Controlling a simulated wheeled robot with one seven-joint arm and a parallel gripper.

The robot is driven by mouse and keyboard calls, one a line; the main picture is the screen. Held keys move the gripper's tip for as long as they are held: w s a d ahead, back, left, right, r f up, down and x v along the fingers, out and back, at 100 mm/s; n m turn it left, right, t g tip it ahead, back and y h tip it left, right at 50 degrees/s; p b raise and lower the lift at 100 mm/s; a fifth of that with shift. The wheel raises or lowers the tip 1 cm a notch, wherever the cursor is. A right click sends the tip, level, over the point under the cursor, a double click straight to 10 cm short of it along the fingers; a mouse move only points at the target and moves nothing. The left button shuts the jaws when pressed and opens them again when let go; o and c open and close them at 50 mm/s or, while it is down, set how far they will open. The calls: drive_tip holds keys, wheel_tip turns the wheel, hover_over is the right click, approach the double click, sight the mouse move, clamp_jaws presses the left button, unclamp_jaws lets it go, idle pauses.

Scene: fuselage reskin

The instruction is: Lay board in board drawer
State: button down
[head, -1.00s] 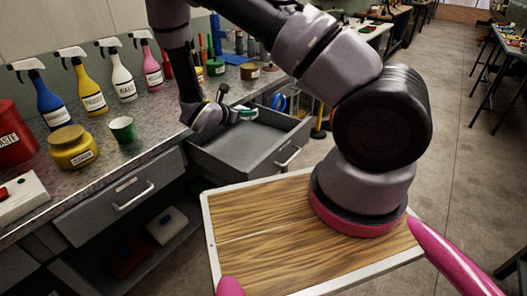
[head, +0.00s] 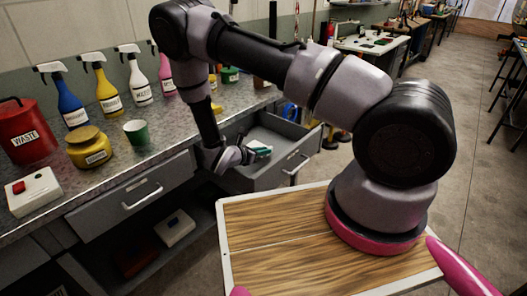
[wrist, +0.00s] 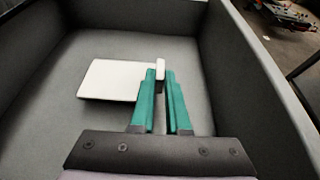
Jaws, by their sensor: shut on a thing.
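My gripper (head: 262,151) is over the open drawer (head: 276,178), its teal fingers also showing in the wrist view (wrist: 165,100). The fingers are shut on a small white board (wrist: 112,80), gripped at its right end near the fingertips. The board extends to the left of the fingers, inside the drawer walls and over the grey drawer floor (wrist: 90,125). I cannot tell whether it touches the floor. In the head view the board is mostly hidden by the gripper.
A shut drawer (head: 133,205) is left of the open one. The bench top (head: 110,170) holds a green cup (head: 137,132), a yellow jar (head: 88,148), a red waste can (head: 25,132) and spray bottles (head: 68,98).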

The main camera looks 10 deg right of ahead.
drive_tip(key=shift+f, duration=0.4)
drive_tip(key=shift+f, duration=0.15)
drive_tip(key=c, duration=0.9)
unclamp_jaws()
